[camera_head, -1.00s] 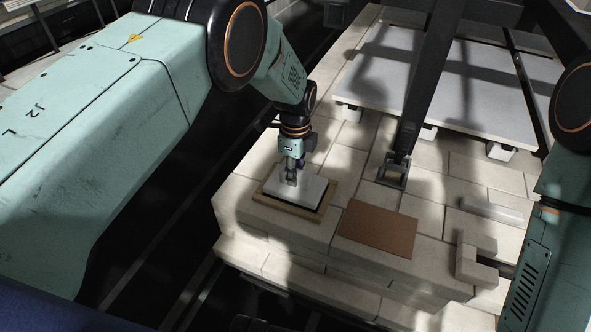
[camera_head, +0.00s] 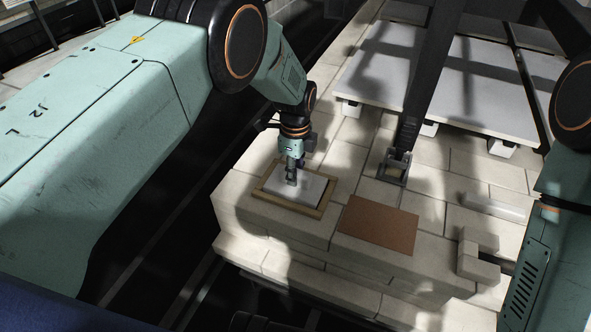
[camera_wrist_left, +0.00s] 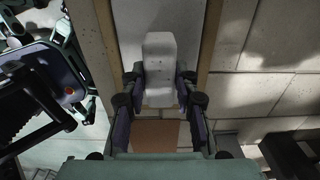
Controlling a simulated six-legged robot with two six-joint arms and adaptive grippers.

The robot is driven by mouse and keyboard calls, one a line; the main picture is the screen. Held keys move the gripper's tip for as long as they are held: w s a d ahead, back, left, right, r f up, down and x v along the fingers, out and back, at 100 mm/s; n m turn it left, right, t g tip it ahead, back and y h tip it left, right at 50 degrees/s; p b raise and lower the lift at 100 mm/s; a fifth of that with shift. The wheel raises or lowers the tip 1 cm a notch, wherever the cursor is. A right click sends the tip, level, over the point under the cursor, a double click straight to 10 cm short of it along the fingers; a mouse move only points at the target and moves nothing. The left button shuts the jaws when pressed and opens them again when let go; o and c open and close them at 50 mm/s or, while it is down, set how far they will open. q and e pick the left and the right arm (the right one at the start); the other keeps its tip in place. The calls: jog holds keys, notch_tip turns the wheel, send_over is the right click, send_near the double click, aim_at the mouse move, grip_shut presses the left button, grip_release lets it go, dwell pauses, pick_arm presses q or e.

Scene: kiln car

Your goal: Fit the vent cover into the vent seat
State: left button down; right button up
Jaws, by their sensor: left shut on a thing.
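The vent cover is a light grey plate (camera_head: 313,188) with a pale block-shaped grip (camera_wrist_left: 160,70) on top. My left gripper (camera_head: 291,180) points down and is shut on this grip; its fingers are on both sides of it in the left wrist view (camera_wrist_left: 157,98). The vent seat is a tan rectangular frame (camera_head: 294,207) on the pale brick deck. The cover lies within the frame's outline, with rim showing around it in the head view. I cannot tell whether it rests fully down. My right gripper is not in view.
A flat brown plate (camera_head: 378,226) lies right of the seat. A dark post with a square foot (camera_head: 391,172) stands behind it. Large grey slabs (camera_head: 475,90) rest on blocks at the back. An L-shaped brick piece (camera_head: 479,262) is at the right.

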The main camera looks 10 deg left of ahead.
pick_arm(q)
jog(key=c, duration=0.9)
grip_release()
jog(key=shift+c, duration=0.2)
jog(key=shift+r, duration=0.2)
jog(key=shift+r+p, duration=3.55)
jog(key=shift+r, duration=0.3)
